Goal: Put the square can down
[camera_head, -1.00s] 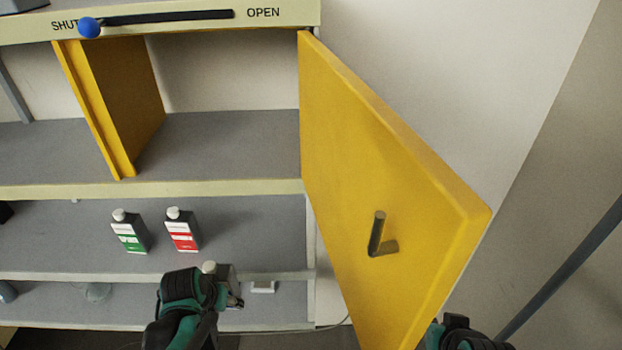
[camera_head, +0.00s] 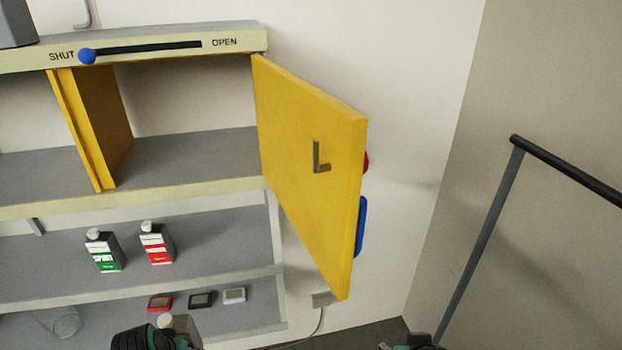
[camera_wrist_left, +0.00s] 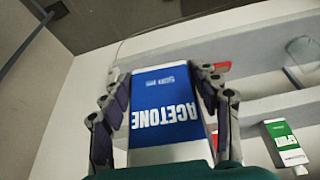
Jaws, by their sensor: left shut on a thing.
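The square can (camera_wrist_left: 160,112), with a blue ACETONE label, is between the fingers of my left gripper (camera_wrist_left: 165,78) in the left wrist view. The fingers are shut on its two sides. In the head view my left gripper (camera_head: 152,337) is at the bottom edge, in front of the lower shelf, and the can (camera_head: 184,326) shows only in part behind it. What lies under the can is hidden. Only a little of my right gripper (camera_head: 412,344) shows at the bottom edge, so its fingers cannot be made out.
A green-labelled bottle (camera_head: 103,252) and a red-labelled bottle (camera_head: 156,244) stand on the middle shelf (camera_head: 215,235), with free room to their right. Small red, black and white boxes sit on the lower shelf. A yellow door (camera_head: 305,170) stands open at the right.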

